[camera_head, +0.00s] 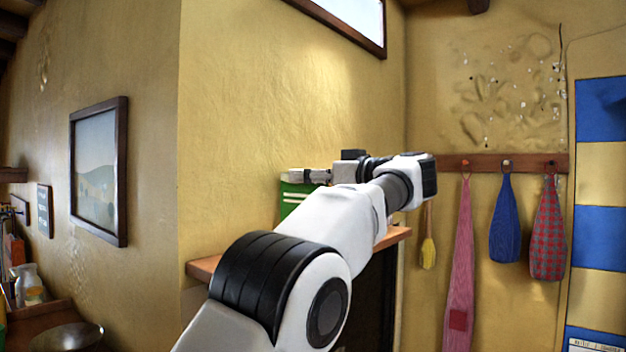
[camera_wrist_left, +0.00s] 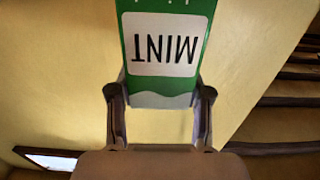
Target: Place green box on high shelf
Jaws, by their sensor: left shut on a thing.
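The green box (camera_head: 292,197) is partly hidden behind my left arm in the head view. In the left wrist view the green box (camera_wrist_left: 163,98) shows a white label reading MINT, upside down in the picture. My left gripper (camera_head: 310,176) is shut on the box, with one finger on each side of it in the wrist view (camera_wrist_left: 160,92). The wooden high shelf (camera_head: 205,268) is on the yellow wall, mostly hidden by my arm. The box appears above the shelf board; whether it touches the board is hidden. My right gripper is out of view.
A peg rail (camera_head: 515,162) with hanging cloths, including a blue one (camera_head: 505,225), is right of the shelf. A framed picture (camera_head: 98,172) hangs on the left wall. A metal bowl (camera_head: 68,336) sits at lower left. A window (camera_head: 350,15) is above.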

